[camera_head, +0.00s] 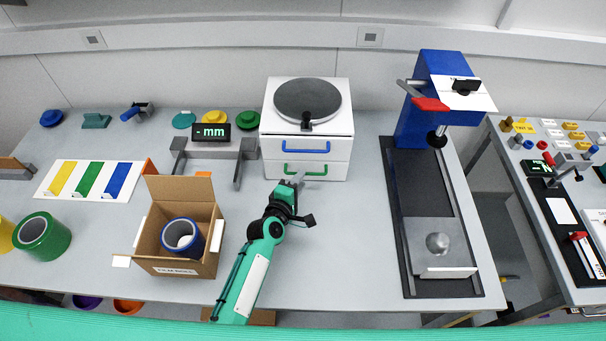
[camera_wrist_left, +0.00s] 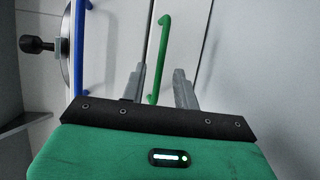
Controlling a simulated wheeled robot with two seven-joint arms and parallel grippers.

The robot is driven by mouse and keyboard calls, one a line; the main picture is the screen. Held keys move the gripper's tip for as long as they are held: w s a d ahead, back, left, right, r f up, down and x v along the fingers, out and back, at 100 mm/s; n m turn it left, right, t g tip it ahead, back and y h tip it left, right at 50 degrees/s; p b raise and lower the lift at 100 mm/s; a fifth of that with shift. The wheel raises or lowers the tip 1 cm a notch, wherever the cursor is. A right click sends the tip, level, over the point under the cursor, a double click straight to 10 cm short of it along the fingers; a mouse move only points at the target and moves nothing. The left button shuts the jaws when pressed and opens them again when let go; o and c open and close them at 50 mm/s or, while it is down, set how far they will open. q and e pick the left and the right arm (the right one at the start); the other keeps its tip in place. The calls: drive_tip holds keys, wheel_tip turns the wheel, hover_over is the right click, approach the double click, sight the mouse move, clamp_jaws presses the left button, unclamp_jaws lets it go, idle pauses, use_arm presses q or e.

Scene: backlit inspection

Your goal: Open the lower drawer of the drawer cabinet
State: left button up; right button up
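The white drawer cabinet (camera_head: 271,150) stands at the back middle of the table. Its upper drawer has a blue handle (camera_head: 306,148) and its lower drawer has a green handle (camera_head: 305,172). Both drawers look shut. My left gripper (camera_head: 299,178) is at the front of the lower drawer, by the left part of the green handle. In the left wrist view its two fingers (camera_wrist_left: 160,88) are apart, with the green handle (camera_wrist_left: 161,55) showing between them. I cannot tell whether they touch it. The blue handle (camera_wrist_left: 80,50) is left of the fingers there. My right gripper is not in view.
A round dark turntable (camera_head: 307,98) sits on the cabinet. An open cardboard box (camera_head: 180,262) with a blue roll stands left of my arm. A blue press (camera_head: 425,110) on a dark base is at right. The table between cabinet and press is clear.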

use_arm(q)
drive_tip(key=shift+x, duration=1.05)
drive_tip(key=shift+w+d+f, duration=0.1)
drive_tip(key=shift+w+d, duration=0.05)
drive_tip(key=shift+w, duration=0.2)
drive_tip(key=c, duration=0.6)
clamp_jaws()
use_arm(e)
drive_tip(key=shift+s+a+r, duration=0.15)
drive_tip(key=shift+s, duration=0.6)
